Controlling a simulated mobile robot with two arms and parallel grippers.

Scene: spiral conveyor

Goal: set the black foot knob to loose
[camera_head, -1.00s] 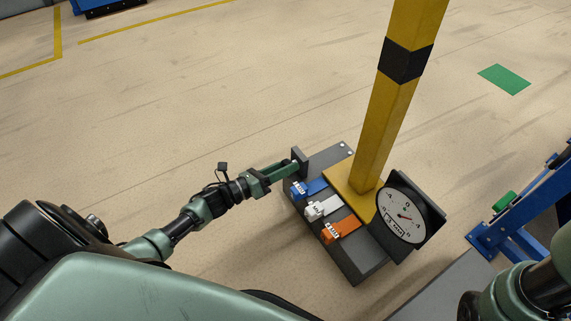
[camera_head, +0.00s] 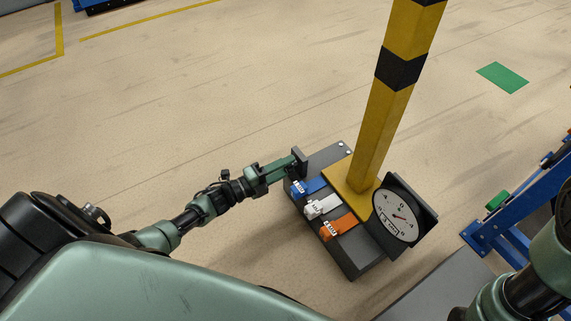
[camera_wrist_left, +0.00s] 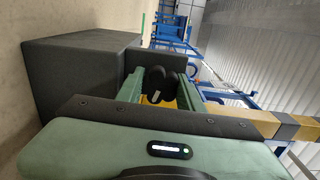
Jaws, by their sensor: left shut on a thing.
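The black foot knob (camera_wrist_left: 157,83) is a dark lobed knob with a small white mark, seen between my left gripper's green fingers (camera_wrist_left: 158,92) in the left wrist view. My left gripper (camera_head: 297,161) is shut on it, at the far left end of the dark grey base (camera_head: 335,243), by an upright dark plate. In the head view the fingers and plate hide the knob. My right gripper is out of view; only part of my right arm shows at the lower right.
Blue (camera_head: 312,187), white (camera_head: 322,206) and orange (camera_head: 339,226) tagged pieces lie on the base near my left gripper. Blue framework (camera_head: 520,208) is at right. Floor to the left is clear.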

